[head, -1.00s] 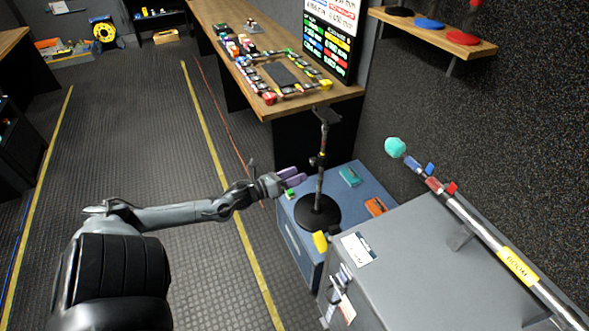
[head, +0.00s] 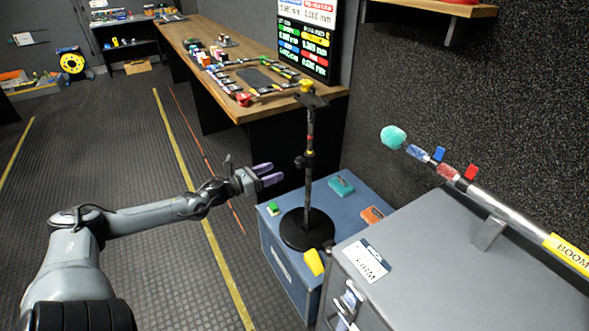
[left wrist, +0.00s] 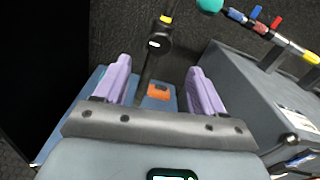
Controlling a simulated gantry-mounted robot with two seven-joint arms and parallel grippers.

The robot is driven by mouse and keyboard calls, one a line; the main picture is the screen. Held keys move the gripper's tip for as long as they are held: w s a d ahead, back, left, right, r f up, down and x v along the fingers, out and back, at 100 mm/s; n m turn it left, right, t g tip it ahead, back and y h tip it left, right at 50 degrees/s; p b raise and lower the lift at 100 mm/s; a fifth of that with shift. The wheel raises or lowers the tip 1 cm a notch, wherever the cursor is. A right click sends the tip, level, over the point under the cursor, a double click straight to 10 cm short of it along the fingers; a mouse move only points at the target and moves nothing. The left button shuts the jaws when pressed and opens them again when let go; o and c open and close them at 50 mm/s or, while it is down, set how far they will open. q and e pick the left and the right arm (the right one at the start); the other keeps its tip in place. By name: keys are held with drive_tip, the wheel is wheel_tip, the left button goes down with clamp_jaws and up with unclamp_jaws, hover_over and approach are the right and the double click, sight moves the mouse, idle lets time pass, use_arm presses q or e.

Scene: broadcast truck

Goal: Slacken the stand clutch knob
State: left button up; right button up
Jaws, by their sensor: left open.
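A black stand (head: 309,190) with a round base stands upright on a blue case. Its clutch knob (head: 303,161) is a dark lump partway up the pole; in the left wrist view, the clutch (left wrist: 158,38) shows as a black block with a white mark, beyond and above the fingers. My left gripper (head: 274,174) is open and empty, its two purple fingers pointing at the pole from the left, slightly below the clutch height and apart from it. In the left wrist view, the pole shows between the fingers (left wrist: 155,85). My right gripper is not in view.
The blue case (head: 348,207) carries a green block (head: 272,209), a teal box (head: 341,185) and an orange box (head: 371,215). A grey case (head: 420,260) with a boom pole (head: 505,213) above it stands at the right. A cluttered wooden bench (head: 205,85) is behind.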

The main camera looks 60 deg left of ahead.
sight(297, 163)
use_arm(q)
drive_tip(key=w+b, duration=0.5)
drive_tip(key=w, duration=0.2)
drive_tip(key=shift+w+f, duration=0.1)
drive_tip(key=shift+w, duration=0.05)
drive_tip(key=shift+w+b, duration=1)
drive_tip(key=shift+w, duration=0.15)
drive_tip(key=shift+c, duration=0.2)
drive_tip(key=c, duration=1)
drive_tip(key=shift+r, duration=0.2)
